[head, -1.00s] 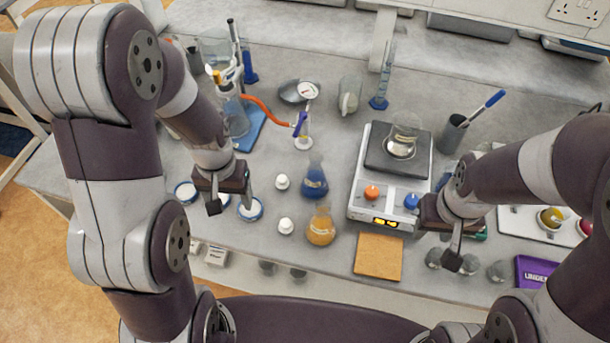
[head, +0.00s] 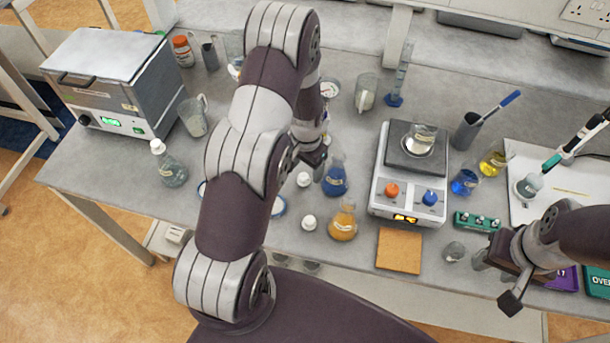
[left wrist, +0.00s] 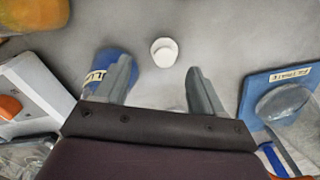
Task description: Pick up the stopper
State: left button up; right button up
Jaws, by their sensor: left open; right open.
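Two white stoppers stand loose on the grey bench in the head view, a rear one (head: 304,179) beside the blue flask (head: 335,181) and a front one (head: 309,222) beside the orange flask (head: 343,221). My left gripper (head: 318,158) is just behind the rear stopper, its fingers partly hidden by my arm. In the left wrist view, one white stopper (left wrist: 164,52) lies ahead of the open, empty fingers (left wrist: 160,75), roughly midway between them and apart from both. My right gripper (head: 512,298) is open and empty at the bench's front right.
The blue flask (left wrist: 108,70) is close by the left finger in the wrist view. A blue stand base (left wrist: 268,88) lies to the right there. A hotplate (head: 410,170) and cork mat (head: 399,250) stand right of the flasks. A glass flask (head: 173,173) stands at left.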

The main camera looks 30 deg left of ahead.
aim_at(304, 175)
pick_arm(q)
jog(key=f, duration=0.1)
jog(key=f+p, duration=0.1)
jog(key=f, duration=0.1)
jog(key=f+p, duration=0.1)
jog(key=shift+s+a+f, duration=0.15)
jog(key=shift+a+f, duration=0.15)
jog(key=shift+f, duration=0.25)
jog(key=c, duration=1.1)
jog(key=shift+c, duration=0.2)
jog(key=shift+r, duration=0.15)
